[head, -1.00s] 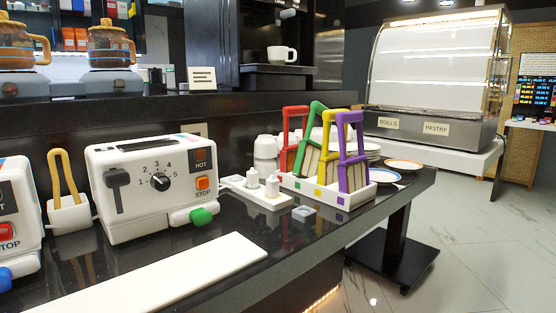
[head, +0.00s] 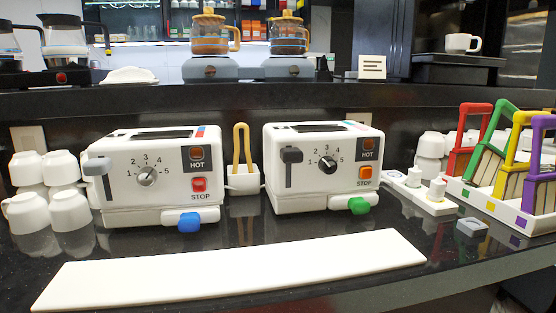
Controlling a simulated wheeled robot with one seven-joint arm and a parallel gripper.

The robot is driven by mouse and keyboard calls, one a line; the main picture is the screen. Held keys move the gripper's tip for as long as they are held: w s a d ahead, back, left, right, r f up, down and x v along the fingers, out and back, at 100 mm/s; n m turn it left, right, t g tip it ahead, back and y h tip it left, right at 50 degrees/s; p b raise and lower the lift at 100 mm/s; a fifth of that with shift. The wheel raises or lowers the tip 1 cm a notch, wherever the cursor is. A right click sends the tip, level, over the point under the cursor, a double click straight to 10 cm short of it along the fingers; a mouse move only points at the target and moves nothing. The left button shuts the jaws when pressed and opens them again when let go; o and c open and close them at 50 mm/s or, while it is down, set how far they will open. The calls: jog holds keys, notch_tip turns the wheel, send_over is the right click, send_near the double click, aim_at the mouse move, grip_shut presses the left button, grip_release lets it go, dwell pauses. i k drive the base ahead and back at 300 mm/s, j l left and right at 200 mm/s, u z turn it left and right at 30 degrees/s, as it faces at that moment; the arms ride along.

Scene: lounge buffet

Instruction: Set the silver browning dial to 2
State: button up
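The silver browning dial (head: 146,175) is on the front of the left white toaster (head: 120,200), with the numbers 1 to 5 arced around it. Its exact pointer setting is too small to tell. This toaster has a grey lever at its left, a HOT light, a red STOP button (head: 199,184) and a blue tab (head: 189,221) below. The right toaster (head: 300,198) has a black dial (head: 327,165), a dark lever, an orange STOP button and a green tab (head: 358,205). My gripper does not show in the head view.
A long white board (head: 235,268) lies on the black counter in front of both toasters. White cups (head: 70,210) are stacked left of the left toaster. Wooden tongs (head: 241,150) stand in a white holder between the toasters. A rack with coloured frames (head: 500,205) is at the right.

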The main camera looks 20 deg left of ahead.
aim_at(147, 176)
jog(key=u, duration=1.85)
